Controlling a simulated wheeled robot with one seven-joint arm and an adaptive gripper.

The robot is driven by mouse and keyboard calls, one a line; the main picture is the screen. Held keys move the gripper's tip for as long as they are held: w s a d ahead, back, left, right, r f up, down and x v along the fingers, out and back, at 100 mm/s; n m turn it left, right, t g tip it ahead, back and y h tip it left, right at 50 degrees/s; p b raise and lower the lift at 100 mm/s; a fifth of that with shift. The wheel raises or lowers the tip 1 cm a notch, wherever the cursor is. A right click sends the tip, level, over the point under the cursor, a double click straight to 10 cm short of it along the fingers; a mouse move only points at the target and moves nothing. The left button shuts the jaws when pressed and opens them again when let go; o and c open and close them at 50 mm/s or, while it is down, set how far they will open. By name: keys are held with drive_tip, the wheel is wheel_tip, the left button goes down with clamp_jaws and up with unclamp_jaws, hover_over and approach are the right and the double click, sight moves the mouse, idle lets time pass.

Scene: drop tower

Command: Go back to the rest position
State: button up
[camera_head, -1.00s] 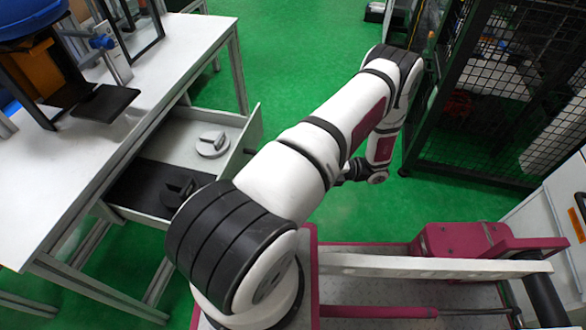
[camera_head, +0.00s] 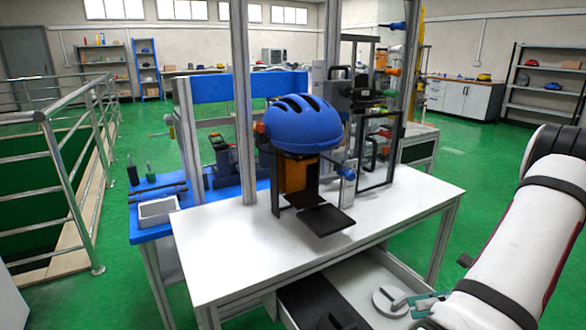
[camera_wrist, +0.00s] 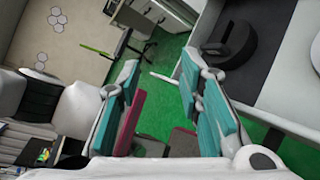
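My gripper (camera_wrist: 160,72) is open and empty in the wrist view. Its two teal-padded fingers stand well apart, with green floor showing between them. In the head view, a teal part of my gripper (camera_head: 427,302) shows at the lower right, overlapping the open drawer in the picture. My white arm hides most of it there. The drawer (camera_head: 352,283) under the white table holds a light grey disc (camera_head: 388,300) with a handle and a black piece (camera_head: 330,321), cut by the frame edge. I cannot tell the gap between gripper and disc.
A blue helmet (camera_head: 300,123) sits in a drop tower on the white table (camera_head: 250,262). A blue bench (camera_head: 150,193) stands behind it to the left. Metal railings (camera_head: 72,160) guard a floor opening at the left. Green floor (camera_head: 470,155) is clear beyond the table.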

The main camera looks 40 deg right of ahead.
drive_tip(key=w+a+r+n+g+h, duration=0.2)
drive_tip(key=w+a+r+n+g, duration=0.95)
drive_tip(key=a+r+n, duration=0.35)
drive_tip(key=s+a+r+n+t+h, duration=0.1)
drive_tip(key=s+a+n+h, duration=0.4)
drive_tip(key=a+n, duration=0.5)
drive_tip(key=s+a+r+n+t+h, duration=0.15)
drive_tip(key=s+a+n+h, duration=0.3)
drive_tip(key=a+n, duration=0.6)
wheel_tip(320, 180, up, 26)
drive_tip(key=d+n+t+p, duration=0.2)
drive_tip(key=d+p, duration=0.1)
drive_tip(key=p, duration=2.1)
drive_tip(key=shift+w+t, duration=0.3)
